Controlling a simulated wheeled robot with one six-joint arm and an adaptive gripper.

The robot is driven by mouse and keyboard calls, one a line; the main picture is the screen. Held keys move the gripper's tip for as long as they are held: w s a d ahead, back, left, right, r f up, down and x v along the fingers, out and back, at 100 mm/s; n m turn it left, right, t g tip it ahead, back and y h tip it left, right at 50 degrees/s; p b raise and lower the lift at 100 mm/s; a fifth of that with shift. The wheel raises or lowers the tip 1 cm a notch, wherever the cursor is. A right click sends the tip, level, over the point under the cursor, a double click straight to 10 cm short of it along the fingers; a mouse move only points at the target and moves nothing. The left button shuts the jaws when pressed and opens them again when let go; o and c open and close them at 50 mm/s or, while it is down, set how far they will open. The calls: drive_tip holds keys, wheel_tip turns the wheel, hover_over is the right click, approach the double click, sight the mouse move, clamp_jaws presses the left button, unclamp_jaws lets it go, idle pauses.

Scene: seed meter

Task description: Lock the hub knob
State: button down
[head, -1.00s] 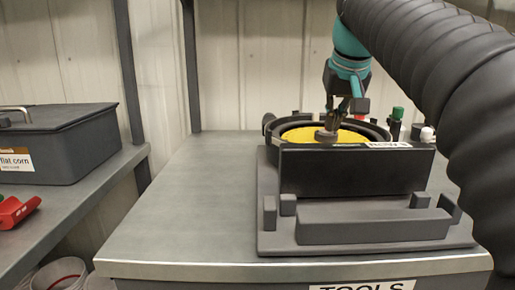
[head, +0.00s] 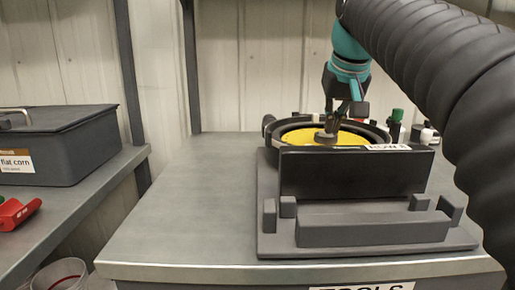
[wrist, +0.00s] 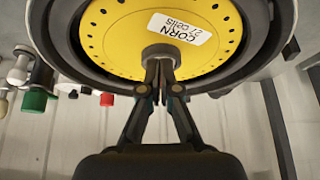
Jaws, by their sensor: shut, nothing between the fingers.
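The hub knob (head: 325,136) is a grey round knob at the middle of a yellow seed disc (head: 301,134). The disc sits in a black round housing on the meter. In the wrist view the hub knob (wrist: 163,52) shows above my fingertips, and the disc (wrist: 110,45) carries a label reading "CORN 27 cells". My gripper (head: 332,126) points down at the knob from above. In the wrist view my gripper (wrist: 160,68) is shut, its fingertips close together at the knob's near edge. I cannot tell whether they touch it.
A dark panel (head: 355,173) and a grey cradle (head: 373,229) stand in front of the disc. Green (head: 397,115) and white (head: 427,135) knobs stand at right; a red one (wrist: 107,99) shows in the wrist view. The bench (head: 190,215) is clear at left. A lidded bin (head: 62,150) stands on the left shelf.

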wheel_tip(320, 180, up, 6)
idle(0.6)
